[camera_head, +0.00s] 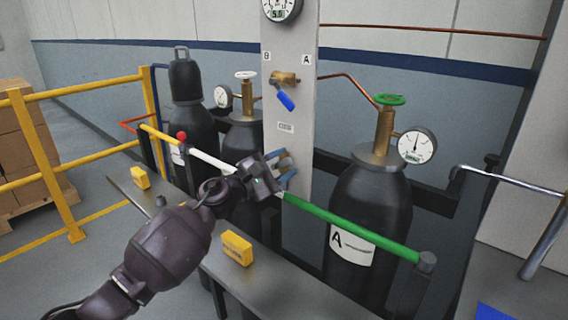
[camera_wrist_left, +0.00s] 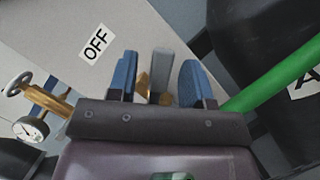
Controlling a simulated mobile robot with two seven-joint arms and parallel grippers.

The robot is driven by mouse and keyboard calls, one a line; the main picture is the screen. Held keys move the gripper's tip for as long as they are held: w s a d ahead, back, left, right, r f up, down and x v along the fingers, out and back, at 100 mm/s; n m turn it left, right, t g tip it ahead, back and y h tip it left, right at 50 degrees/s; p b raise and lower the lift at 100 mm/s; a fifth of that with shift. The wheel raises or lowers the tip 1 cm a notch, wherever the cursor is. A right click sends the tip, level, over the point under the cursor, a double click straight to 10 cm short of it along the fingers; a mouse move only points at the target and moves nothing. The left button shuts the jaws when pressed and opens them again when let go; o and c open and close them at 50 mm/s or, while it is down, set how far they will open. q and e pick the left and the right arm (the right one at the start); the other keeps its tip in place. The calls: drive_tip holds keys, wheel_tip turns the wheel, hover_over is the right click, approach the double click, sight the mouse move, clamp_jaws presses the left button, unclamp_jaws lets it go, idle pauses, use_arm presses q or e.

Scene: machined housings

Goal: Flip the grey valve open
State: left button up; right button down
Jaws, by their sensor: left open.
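The grey valve lever (camera_wrist_left: 158,70) shows in the left wrist view between the two blue fingers of my left gripper (camera_wrist_left: 158,80), with brass fitting parts beside and behind it. The fingers are apart, with gaps visible on both sides of the lever. In the head view my left gripper (camera_head: 286,168) is at the lower part of the pale column (camera_head: 299,150), and the grey valve is hidden behind it or too small to make out. A label reading OFF (camera_wrist_left: 96,43) is on the column. My right gripper is not in view.
A blue-handled brass valve (camera_head: 285,99) is higher on the column. A green-and-white bar (camera_head: 345,226) crosses in front, close to my left gripper. Black cylinders stand left and right, the right one (camera_head: 370,205) with a green handwheel. A yellow railing (camera_head: 70,170) is at left.

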use_arm(q)
drive_tip(key=shift+w+d, duration=0.2)
drive_tip(key=shift+c, duration=0.4)
clamp_jaws()
drive_tip(key=shift+a+r+n+t, duration=0.1)
drive_tip(key=shift+n+t, duration=0.3)
drive_tip(key=shift+n, duration=0.3)
drive_tip(key=shift+r, duration=0.15)
drive_tip(key=shift+o, duration=0.4)
unclamp_jaws()
